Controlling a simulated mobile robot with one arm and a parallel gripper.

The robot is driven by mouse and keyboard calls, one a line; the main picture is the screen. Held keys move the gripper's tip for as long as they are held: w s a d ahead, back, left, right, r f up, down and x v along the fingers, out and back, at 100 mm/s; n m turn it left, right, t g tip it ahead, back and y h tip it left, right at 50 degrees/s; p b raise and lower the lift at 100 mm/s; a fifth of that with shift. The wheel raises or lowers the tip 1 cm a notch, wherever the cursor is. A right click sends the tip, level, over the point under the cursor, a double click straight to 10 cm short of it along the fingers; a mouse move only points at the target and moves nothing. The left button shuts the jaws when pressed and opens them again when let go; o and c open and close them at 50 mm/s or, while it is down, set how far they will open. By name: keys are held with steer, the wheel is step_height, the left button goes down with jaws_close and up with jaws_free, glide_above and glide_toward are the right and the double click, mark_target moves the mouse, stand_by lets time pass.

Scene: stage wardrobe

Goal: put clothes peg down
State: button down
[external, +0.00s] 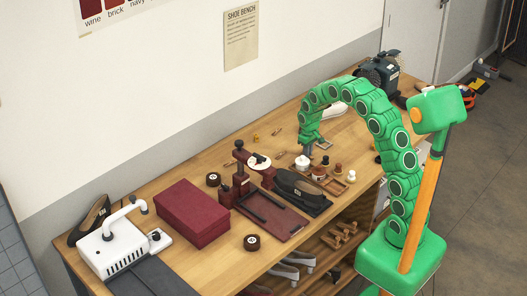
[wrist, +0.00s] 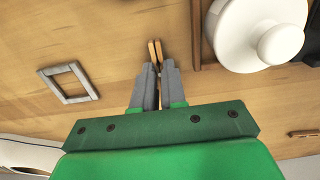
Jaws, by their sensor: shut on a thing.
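The clothes peg (wrist: 154,50) is a small pale wooden piece. It sticks out between the grey fingertips of my gripper (wrist: 156,72) in the wrist view, pointing away over the wooden bench top (wrist: 110,25). My gripper is shut on it. In the external view my gripper (external: 307,149) reaches down over the far part of the bench (external: 222,157), just behind a white round jar (external: 302,162). The peg is too small to make out there. I cannot tell whether it touches the wood.
The white jar also fills the upper right of the wrist view (wrist: 255,32), close beside the peg. A grey square frame (wrist: 67,83) lies to the left. Bare wood lies left of the peg.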

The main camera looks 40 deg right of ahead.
steer(key=c, duration=1.2)
jaws_free()
steer(key=shift+f, duration=0.1)
step_height(320, 180, up, 12)
steer(key=shift+g, duration=0.7)
steer(key=s+a+r, duration=0.3)
steer(key=s, duration=0.8)
steer(key=s+a+r, duration=0.3)
steer(key=s, duration=0.8)
steer(key=s+a+r, duration=0.3)
steer(key=s, duration=0.7)
steer(key=shift+s+a+r, duration=0.3)
steer(key=shift+s+r, duration=0.1)
steer(key=shift+o, duration=0.2)
steer(key=s+a+f, duration=0.1)
steer(key=s, duration=1.1)
steer(key=shift+a+f, duration=0.15)
steer(key=shift+f, duration=0.05)
